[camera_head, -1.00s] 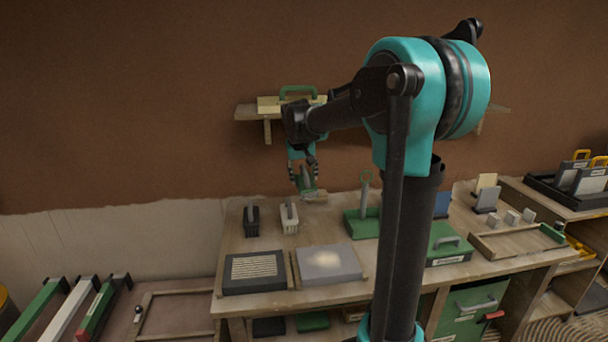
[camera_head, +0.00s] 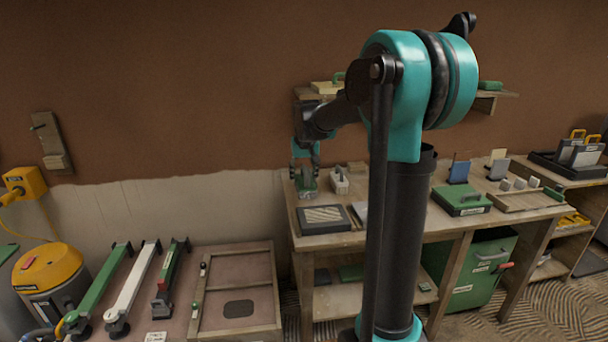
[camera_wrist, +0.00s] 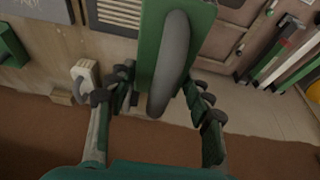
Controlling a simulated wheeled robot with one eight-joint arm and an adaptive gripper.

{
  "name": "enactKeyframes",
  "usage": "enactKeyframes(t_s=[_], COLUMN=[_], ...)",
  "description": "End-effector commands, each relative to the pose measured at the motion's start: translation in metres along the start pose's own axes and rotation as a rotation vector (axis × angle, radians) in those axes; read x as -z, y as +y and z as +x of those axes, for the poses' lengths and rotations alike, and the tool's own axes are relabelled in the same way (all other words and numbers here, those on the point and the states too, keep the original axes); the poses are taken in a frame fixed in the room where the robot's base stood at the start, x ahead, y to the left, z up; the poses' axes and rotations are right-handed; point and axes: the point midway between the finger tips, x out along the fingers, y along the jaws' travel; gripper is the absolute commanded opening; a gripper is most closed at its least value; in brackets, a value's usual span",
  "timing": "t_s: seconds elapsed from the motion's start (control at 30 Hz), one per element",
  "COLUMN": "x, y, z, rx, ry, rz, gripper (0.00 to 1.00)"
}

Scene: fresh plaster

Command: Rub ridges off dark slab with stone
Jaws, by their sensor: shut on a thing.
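The dark slab (camera_head: 325,218) lies on the workbench with rows of pale ridges on its top. It also shows at the top of the wrist view (camera_wrist: 120,14), partly covered by the held tool. My gripper (camera_head: 305,172) is shut on a green-backed tool (camera_head: 307,185) with a grey handle, above the bench's left end behind the slab. In the wrist view, my fingers (camera_wrist: 160,92) are on both sides of the grey handle (camera_wrist: 170,62); the tool's green back (camera_wrist: 150,40) lies beyond it. Its working face is hidden, so I cannot tell whether it is stone.
A white block with a handle (camera_head: 339,181) stands right of my gripper. A grey slab (camera_head: 360,211) is partly hidden by my arm. A green case (camera_head: 461,200) sits farther right. Long-handled tools (camera_head: 130,290) and a framed panel (camera_head: 235,290) lie at left. A shelf (camera_head: 315,92) is behind.

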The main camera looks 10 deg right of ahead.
Motion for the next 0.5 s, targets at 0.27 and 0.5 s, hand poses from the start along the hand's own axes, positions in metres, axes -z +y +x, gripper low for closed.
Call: enactKeyframes(t_s=[0.27,0.5], x=[-0.008,-0.014], y=[-0.001,-0.001], z=[0.024,0.041], rx=[0.000,0.000], ry=[0.000,0.000], rz=[0.000,0.000], gripper=[0.15,0.15])
